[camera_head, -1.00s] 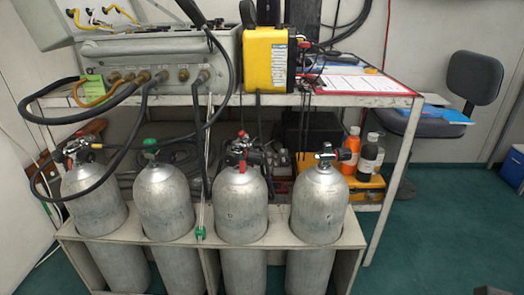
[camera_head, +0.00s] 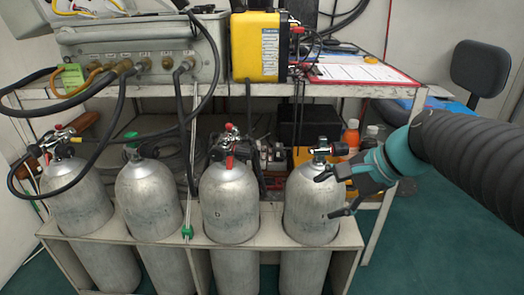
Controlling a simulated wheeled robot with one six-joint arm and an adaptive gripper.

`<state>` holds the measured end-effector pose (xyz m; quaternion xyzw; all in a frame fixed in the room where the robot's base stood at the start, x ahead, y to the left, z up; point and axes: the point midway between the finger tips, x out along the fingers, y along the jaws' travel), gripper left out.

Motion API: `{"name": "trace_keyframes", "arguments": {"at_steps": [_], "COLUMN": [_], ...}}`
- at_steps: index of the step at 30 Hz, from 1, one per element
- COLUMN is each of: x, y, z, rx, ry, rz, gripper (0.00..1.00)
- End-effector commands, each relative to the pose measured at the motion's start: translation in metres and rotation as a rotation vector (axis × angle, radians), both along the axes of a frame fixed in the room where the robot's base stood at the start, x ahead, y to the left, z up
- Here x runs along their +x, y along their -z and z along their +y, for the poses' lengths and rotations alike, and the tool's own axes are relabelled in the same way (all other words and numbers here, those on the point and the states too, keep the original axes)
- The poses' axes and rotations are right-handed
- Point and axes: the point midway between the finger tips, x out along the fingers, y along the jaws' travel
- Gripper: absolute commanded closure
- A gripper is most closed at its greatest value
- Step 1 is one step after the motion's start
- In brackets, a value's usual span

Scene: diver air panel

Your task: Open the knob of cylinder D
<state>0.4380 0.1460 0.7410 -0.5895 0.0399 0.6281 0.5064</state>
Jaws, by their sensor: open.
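Several silver cylinders stand in a row in a rack. Their small letter marks are too small to read surely, so I cannot confirm which is D. The rightmost cylinder (camera_head: 306,206) has a valve (camera_head: 320,154) with a black knob (camera_head: 340,149) on its right side. The third cylinder (camera_head: 229,203) has a red-and-black valve (camera_head: 231,147). My gripper (camera_head: 327,196) reaches in from the right, open and empty. Its fingers point left in front of the rightmost cylinder's right shoulder, below the knob. Whether they touch the cylinder is unclear.
The rack's pale front rail (camera_head: 270,249) surrounds the cylinders. A shelf above holds a grey gas panel (camera_head: 140,50) and a yellow box (camera_head: 256,46). Hoses hang at the left. An orange bottle (camera_head: 351,136) stands behind my gripper; a chair (camera_head: 480,68) is at the right.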

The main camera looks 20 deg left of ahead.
Motion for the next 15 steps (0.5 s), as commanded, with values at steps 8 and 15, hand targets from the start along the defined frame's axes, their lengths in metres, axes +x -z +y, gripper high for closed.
{"name": "trace_keyframes", "arguments": {"at_steps": [8,15], "x": [0.092,0.137], "y": [-0.009,-0.015], "z": [0.065,0.089], "rx": [0.4,0.588], "ry": [0.229,0.318], "rz": [0.367,0.563], "gripper": [0.32,0.32]}}
